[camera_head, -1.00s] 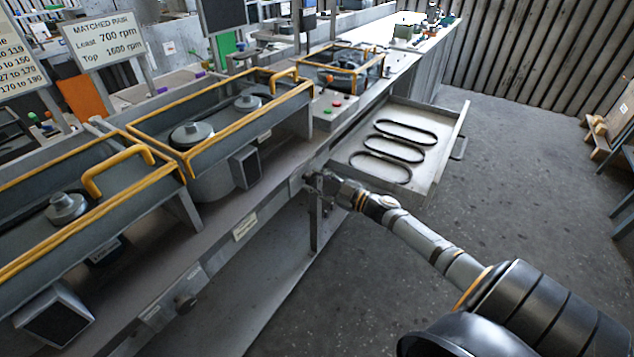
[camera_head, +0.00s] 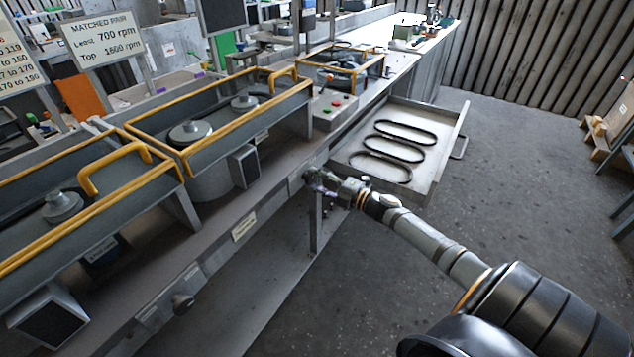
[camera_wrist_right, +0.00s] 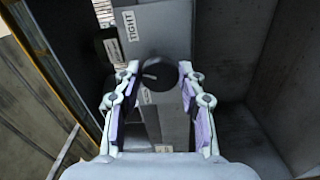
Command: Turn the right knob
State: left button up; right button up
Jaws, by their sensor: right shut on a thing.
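The right knob (camera_wrist_right: 160,72) shows in the right wrist view as a dark round knob on a grey plate with a "TIGHT" label (camera_wrist_right: 130,26). My right gripper (camera_wrist_right: 157,84) has one finger on each side of it and is shut on it. In the head view my right gripper (camera_head: 314,181) is at the front face of the bench, left of the open drawer, and hides the knob there. Another knob (camera_head: 182,301) sits on the bench front at the lower left, apart from my gripper. My left gripper is not in view.
An open drawer (camera_head: 426,186) with several black belts sticks out just right of my gripper. Yellow-railed housings with grey pulleys (camera_head: 190,133) stand on the bench.

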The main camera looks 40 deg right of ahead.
jog(key=shift+n+b, duration=0.3)
jog(key=shift+n, duration=1.6)
jog(key=o, duration=1.2)
jog(key=v, duration=1.2)
jog(key=shift+a, duration=0.1)
